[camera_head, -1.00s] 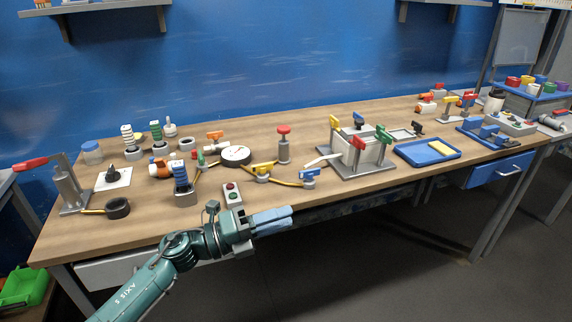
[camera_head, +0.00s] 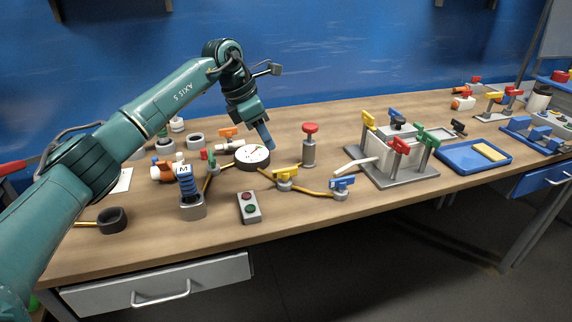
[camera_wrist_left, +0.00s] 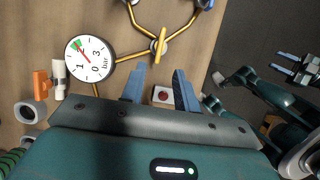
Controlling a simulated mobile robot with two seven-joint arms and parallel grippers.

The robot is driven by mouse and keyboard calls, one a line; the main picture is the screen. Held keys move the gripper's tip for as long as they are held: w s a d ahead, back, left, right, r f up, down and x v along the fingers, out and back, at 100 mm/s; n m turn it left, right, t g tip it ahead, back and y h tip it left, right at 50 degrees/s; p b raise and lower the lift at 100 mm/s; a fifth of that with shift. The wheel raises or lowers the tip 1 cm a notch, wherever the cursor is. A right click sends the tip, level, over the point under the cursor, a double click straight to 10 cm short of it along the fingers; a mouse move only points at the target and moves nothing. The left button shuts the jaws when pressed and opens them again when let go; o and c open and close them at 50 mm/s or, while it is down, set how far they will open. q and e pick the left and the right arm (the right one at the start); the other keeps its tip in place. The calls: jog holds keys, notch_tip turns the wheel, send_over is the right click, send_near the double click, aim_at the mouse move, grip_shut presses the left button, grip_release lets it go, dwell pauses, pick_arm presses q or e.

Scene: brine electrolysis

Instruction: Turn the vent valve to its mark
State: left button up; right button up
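I see several coloured-handle valves and no readable label telling which is the vent valve. An orange-handled valve (camera_head: 229,132) lies behind the round gauge (camera_head: 252,156); both also show in the left wrist view, the orange handle (camera_wrist_left: 40,85) left of the gauge (camera_wrist_left: 90,59). A yellow-handled valve (camera_head: 286,173) sits on the yellow pipe right of the gauge, also in the left wrist view (camera_wrist_left: 159,47). My left gripper (camera_head: 268,141) points down above the gauge's right side. Its fingers (camera_wrist_left: 160,74) are apart and empty. My right gripper (camera_wrist_left: 283,63) appears small, fingers apart, away from the table.
A red-topped post (camera_head: 310,145) stands close right of my left gripper. A blue-handled valve (camera_head: 342,184) and a button box (camera_head: 249,207) are nearer the front edge. A tank stand (camera_head: 405,180) and a blue tray (camera_head: 475,156) stand farther right. My left arm hides the table's left part.

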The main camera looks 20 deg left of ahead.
aim_at(284, 169)
pick_arm(q)
jog(key=x, duration=1)
jog(key=shift+w+d+f+p, duration=0.15)
jog(key=shift+w+f+p, duration=0.1)
jog(key=shift+p, duration=0.1)
grip_shut()
